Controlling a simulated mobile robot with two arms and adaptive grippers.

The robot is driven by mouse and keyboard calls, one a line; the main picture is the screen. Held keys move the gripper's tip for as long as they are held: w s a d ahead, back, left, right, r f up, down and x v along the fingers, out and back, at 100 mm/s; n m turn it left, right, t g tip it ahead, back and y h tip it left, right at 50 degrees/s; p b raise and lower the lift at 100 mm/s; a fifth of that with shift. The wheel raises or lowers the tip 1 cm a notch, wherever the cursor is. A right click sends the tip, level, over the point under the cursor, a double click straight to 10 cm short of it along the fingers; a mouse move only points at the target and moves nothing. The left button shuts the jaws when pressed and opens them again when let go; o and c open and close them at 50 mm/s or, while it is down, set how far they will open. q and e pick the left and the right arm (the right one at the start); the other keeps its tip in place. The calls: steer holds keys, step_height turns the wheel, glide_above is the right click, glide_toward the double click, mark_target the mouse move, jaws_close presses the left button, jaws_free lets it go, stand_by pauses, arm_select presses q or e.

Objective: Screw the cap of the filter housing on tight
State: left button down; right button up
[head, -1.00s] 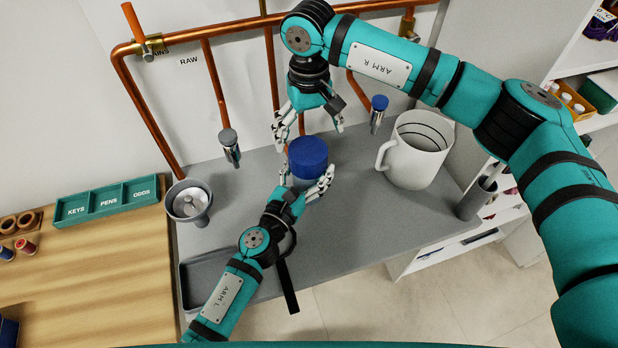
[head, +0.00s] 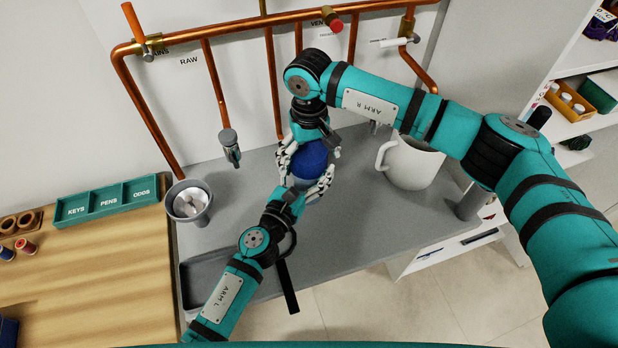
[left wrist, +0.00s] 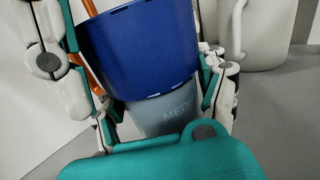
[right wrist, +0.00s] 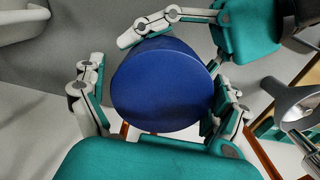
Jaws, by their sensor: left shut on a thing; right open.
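The filter housing has a blue cap (head: 310,158) on a translucent grey body (left wrist: 168,115) with partly hidden lettering. The cap also shows from above in the right wrist view (right wrist: 163,85). My left gripper (head: 308,188) is shut on the housing body below the cap. My right gripper (head: 307,160) is over the cap from above, its fingers open on either side of it. In the right wrist view the left fingers show a gap to the cap; contact on the right side is unclear. Whether the cap sits fully down on the body cannot be told.
A white jug (head: 412,162) stands right of the housing. A funnel cup (head: 188,203) and a grey tray (head: 215,275) are at the left of the grey bench (head: 360,235). Copper pipes (head: 212,85) with valves run along the wall behind.

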mark_target(309, 150)
arm_select(q)
steer(key=shift+w+a+r, duration=0.15)
steer(key=shift+w+a, duration=0.05)
steer(key=shift+a, duration=0.05)
arm_select(e)
steer(key=shift+d, duration=0.1)
steer(key=c, duration=1.1)
steer(key=o, duration=1.1)
steer(key=shift+r, duration=2.3)
step_height(309, 150, up, 4)
steer(key=shift+f, duration=0.25)
